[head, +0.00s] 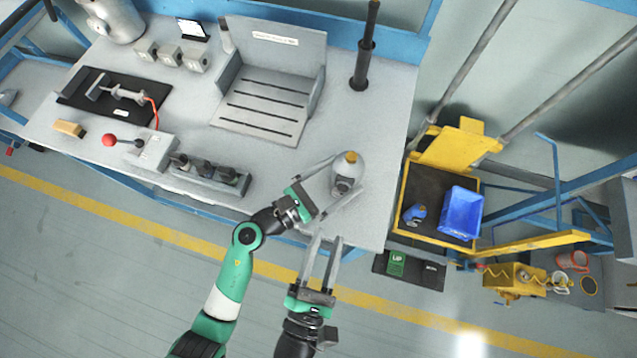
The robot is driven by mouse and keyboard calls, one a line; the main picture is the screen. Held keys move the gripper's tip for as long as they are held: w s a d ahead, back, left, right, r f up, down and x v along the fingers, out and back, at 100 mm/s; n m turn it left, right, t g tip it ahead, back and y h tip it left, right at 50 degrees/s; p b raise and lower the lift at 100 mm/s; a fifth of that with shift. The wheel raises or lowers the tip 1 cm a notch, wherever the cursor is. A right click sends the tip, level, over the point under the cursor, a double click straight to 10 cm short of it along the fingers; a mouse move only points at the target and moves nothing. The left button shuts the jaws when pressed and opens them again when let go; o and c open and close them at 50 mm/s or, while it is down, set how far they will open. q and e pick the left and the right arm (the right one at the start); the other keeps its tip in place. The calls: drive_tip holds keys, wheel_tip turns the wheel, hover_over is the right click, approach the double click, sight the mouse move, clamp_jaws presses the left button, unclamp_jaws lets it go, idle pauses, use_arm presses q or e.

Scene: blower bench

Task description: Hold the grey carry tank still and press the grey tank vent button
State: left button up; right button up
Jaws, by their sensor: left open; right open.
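The grey carry tank (346,172) stands near the bench's right front corner. A small brass-coloured piece is on its top; I cannot tell whether this is the vent button. My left gripper (341,176) is open, with its fingers reaching to either side of the tank. I cannot tell whether they touch it. My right gripper (326,240) is open and empty, in front of the tank near the bench's front edge. Its fingers point towards the bench.
A slotted grey fixture (262,100) and a black post (364,55) stand behind the tank. A block with several dark fittings (208,172) is at the left. A yellow cart (447,158) with a blue bin (461,212) stands right of the bench.

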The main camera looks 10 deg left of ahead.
use_arm(q)
drive_tip(key=shift+x, duration=0.8)
clamp_jaws()
drive_tip(key=shift+f, duration=0.1)
use_arm(e)
clamp_jaws()
idle(1.2)
use_arm(q)
drive_tip(key=shift+f, duration=0.1)
